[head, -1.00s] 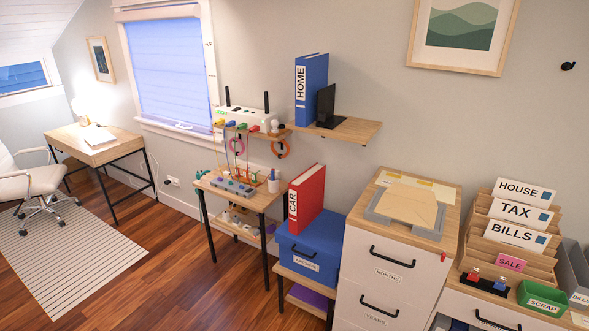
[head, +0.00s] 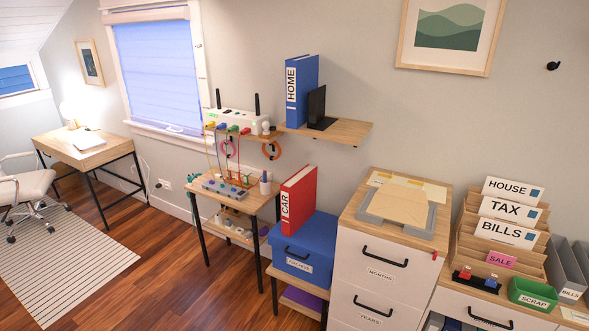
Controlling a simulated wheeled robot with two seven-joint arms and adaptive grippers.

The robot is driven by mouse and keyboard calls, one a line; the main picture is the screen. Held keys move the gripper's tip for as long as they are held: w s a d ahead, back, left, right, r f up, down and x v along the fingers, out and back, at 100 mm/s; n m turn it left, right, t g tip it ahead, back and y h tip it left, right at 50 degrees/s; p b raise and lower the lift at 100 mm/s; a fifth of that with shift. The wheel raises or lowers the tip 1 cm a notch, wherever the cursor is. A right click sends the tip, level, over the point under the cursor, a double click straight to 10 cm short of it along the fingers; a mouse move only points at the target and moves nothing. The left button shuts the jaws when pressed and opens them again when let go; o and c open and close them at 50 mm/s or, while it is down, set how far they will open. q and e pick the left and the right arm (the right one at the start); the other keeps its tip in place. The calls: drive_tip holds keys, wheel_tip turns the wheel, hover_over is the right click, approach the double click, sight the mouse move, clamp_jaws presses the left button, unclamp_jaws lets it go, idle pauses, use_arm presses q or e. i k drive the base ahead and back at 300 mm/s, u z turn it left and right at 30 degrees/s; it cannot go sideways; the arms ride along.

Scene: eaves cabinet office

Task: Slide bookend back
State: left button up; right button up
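A black bookend (head: 317,108) stands upright on the wooden wall shelf (head: 350,132). It is right beside the blue HOME binder (head: 297,92), on the binder's right side. Whether the two touch I cannot tell. The shelf to the right of the bookend is bare. Neither of my grippers is in the head view.
Below the shelf, a red CAR binder (head: 299,203) stands on a blue archive box (head: 302,248). A white drawer cabinet (head: 380,272) with a grey tray (head: 427,222) stands to the right. A white router (head: 236,121) is left of the shelf. Wood floor is open at lower left.

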sight(324, 107)
drive_tip(key=u, duration=0.75)
drive_tip(key=i, duration=0.95)
drive_tip(key=u, duration=0.5)
drive_tip(key=i, duration=0.75)
drive_tip(key=z, duration=0.7)
drive_tip(key=i, duration=0.65)
drive_tip(key=z, duration=0.5)
